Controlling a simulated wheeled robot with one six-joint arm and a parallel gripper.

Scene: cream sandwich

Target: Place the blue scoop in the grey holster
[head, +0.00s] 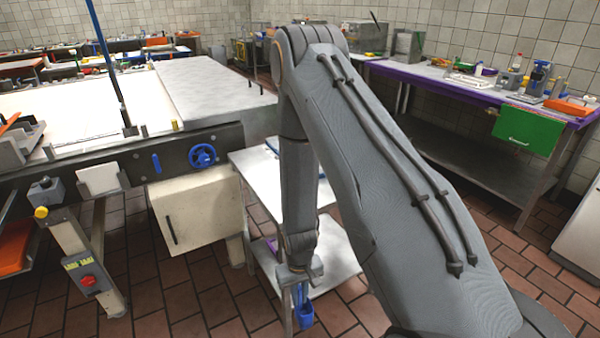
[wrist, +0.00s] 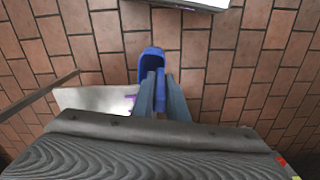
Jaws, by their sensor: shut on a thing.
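The blue scoop (head: 305,316) hangs low beneath my gripper (head: 300,292), in front of the small steel table in the head view. In the wrist view my gripper (wrist: 163,92) is shut on the scoop (wrist: 151,62). The scoop's rounded bowl sticks out past the fingertips, over the tiled floor. Most of its handle is hidden between and behind the fingers. I cannot pick out the grey holster with certainty in either view.
A small steel table (head: 255,172) with a lower shelf (head: 335,262) stands close behind my gripper. Left of it is a large machine with a cream cabinet (head: 198,207) and blue handwheel (head: 203,155). A long bench (head: 465,88) stands at the right. Brown-tiled floor is open in front.

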